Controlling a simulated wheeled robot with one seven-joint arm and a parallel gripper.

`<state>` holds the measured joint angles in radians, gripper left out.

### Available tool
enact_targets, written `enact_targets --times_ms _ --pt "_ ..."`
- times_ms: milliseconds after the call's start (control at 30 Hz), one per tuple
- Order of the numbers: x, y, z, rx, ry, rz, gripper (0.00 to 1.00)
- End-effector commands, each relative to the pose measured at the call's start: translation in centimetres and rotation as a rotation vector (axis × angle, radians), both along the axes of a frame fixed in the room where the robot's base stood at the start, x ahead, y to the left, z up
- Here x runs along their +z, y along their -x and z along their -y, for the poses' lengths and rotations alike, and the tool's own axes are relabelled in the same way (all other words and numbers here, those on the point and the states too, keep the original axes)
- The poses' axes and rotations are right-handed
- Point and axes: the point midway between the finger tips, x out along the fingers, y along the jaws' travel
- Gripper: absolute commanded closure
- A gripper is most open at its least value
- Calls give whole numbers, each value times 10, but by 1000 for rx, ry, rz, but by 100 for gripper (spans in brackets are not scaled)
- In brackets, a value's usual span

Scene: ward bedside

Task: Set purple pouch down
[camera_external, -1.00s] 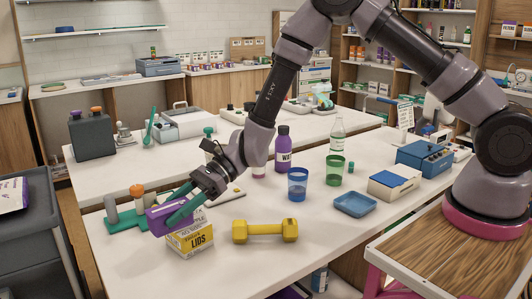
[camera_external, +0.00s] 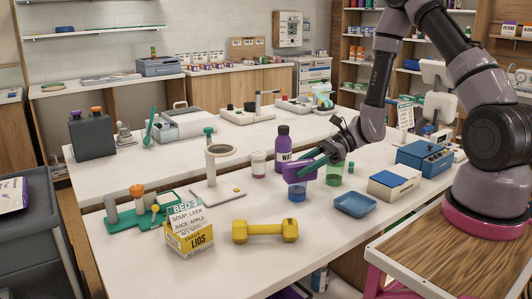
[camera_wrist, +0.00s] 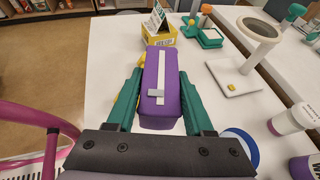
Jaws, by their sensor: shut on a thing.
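The purple pouch (camera_external: 300,171) is a small purple block shape. In the wrist view the purple pouch (camera_wrist: 160,85) shows a pale T-shaped strip on its face. My gripper (camera_external: 318,163) has green fingers shut on its two sides; the wrist view shows my gripper (camera_wrist: 160,92) from behind. The pouch is held in the air, in the picture just above and in front of the blue cup (camera_external: 297,193). Whether it touches the cup rim is hard to tell.
A purple bottle (camera_external: 283,146), a green cup (camera_external: 334,174) and a blue tray (camera_external: 354,204) stand close by. A yellow dumbbell (camera_external: 265,231) and a yellow lids box (camera_external: 190,240) with a menu card (camera_external: 187,217) lie left. The white table (camera_external: 235,270) is bare at the front.

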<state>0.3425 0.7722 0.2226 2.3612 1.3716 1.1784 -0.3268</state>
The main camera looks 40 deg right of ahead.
Motion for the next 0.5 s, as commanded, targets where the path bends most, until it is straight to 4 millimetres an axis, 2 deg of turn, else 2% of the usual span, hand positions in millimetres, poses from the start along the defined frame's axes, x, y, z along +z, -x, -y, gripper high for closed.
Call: enact_targets --times_ms 33,100,267,500 --pt "2 6 15 -25 -4 -2 100" --pt "4 13 30 -47 -9 -1 100" --pt "8 29 55 -91 -20 0 100" --pt "-25 29 54 -88 -22 -3 100"
